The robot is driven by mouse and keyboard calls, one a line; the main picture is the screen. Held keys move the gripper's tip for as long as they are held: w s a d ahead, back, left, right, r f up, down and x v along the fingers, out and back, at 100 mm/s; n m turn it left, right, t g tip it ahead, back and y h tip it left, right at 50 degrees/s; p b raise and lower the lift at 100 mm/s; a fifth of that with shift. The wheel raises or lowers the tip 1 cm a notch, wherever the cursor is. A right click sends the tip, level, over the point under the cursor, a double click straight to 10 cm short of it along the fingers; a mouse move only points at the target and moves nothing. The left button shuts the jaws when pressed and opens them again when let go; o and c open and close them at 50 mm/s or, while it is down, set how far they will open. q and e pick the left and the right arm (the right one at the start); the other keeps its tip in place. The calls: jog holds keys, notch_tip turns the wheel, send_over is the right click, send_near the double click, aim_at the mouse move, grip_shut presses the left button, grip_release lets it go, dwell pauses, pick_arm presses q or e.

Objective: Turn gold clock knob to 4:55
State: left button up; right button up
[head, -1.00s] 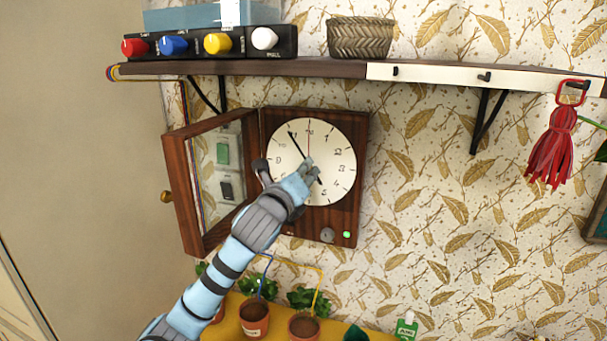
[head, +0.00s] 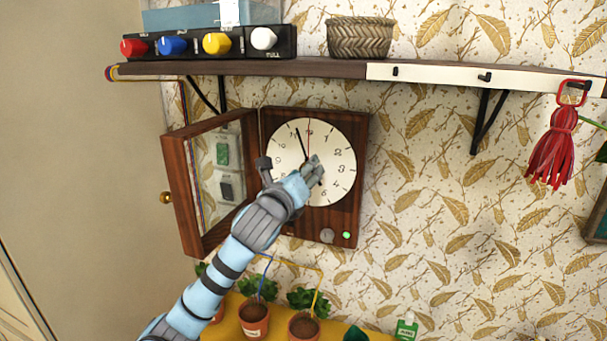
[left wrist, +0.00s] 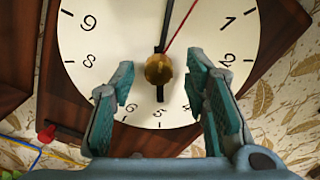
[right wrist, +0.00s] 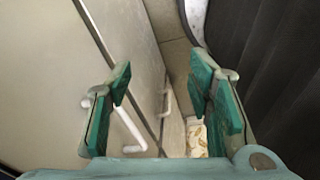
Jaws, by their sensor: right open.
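The wall clock (head: 340,185) has a round white face in a dark wooden case. Its gold knob (left wrist: 158,69) sits at the centre of the face in the left wrist view; my gripper hides it in the head view. The long black hand (head: 300,145) points just left of the 12. A short black hand (left wrist: 160,93) points close to the 5. My left gripper (head: 314,168) is in front of the face, its open fingers on either side of the knob with gaps (left wrist: 159,80). My right gripper (right wrist: 160,82) is open and empty.
The clock's door (head: 180,195) stands open at left, near my left arm. A shelf (head: 300,68) with coloured knobs and a basket (head: 360,37) is above. Potted plants (head: 254,318) stand below. A red tassel (head: 557,150) hangs at right.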

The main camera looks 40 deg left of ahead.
pick_arm(q)
jog(key=v, duration=0.7)
jog(key=shift+s, duration=0.3)
